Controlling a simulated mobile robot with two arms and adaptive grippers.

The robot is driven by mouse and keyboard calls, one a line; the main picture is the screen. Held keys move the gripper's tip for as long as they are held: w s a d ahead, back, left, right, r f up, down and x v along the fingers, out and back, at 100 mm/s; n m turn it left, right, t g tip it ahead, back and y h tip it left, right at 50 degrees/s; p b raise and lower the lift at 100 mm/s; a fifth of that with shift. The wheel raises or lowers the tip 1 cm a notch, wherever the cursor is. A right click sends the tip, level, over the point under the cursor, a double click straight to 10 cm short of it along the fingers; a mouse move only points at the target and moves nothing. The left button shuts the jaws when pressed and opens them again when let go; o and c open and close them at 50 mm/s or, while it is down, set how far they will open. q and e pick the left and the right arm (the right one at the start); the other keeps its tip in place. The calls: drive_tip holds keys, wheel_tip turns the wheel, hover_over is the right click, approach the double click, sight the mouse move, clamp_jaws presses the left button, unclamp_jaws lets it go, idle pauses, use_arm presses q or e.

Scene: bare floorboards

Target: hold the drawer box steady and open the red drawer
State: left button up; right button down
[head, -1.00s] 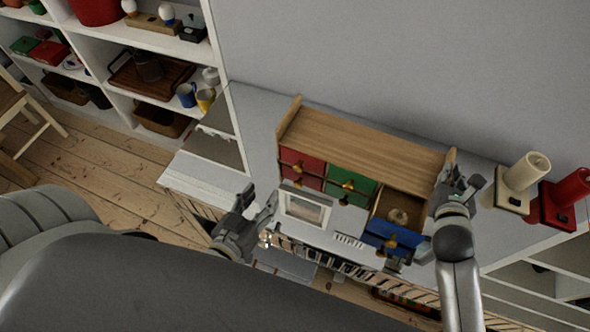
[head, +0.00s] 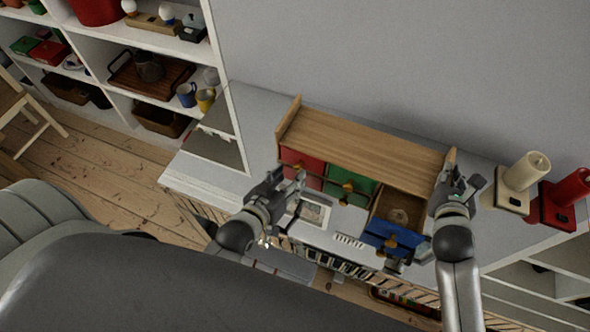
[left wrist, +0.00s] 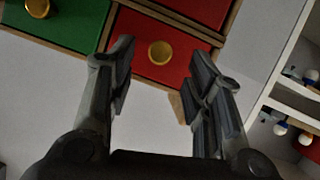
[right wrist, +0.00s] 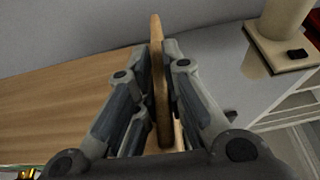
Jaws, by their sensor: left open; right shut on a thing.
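The wooden drawer box (head: 360,145) stands on the grey-white top against the wall. Its red drawer front (head: 301,158) is at the left end, partly hidden by my left gripper (head: 287,182). In the left wrist view, the red drawer (left wrist: 178,78) looks closed, and its round yellow knob (left wrist: 160,52) shows between my open left fingers, apart from both. Another red panel (left wrist: 195,10) is above it. My right gripper (head: 456,186) is shut on the box's upright right side panel (right wrist: 157,80), with one finger on each face.
The green drawer (head: 350,184) looks closed. A small framed item (head: 315,212) lies in front.

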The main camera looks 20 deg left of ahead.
sight(297, 169)
use_arm(q)
drive_tip(key=shift+x, duration=2.1)
clamp_jaws()
drive_tip(key=shift+s, duration=0.1)
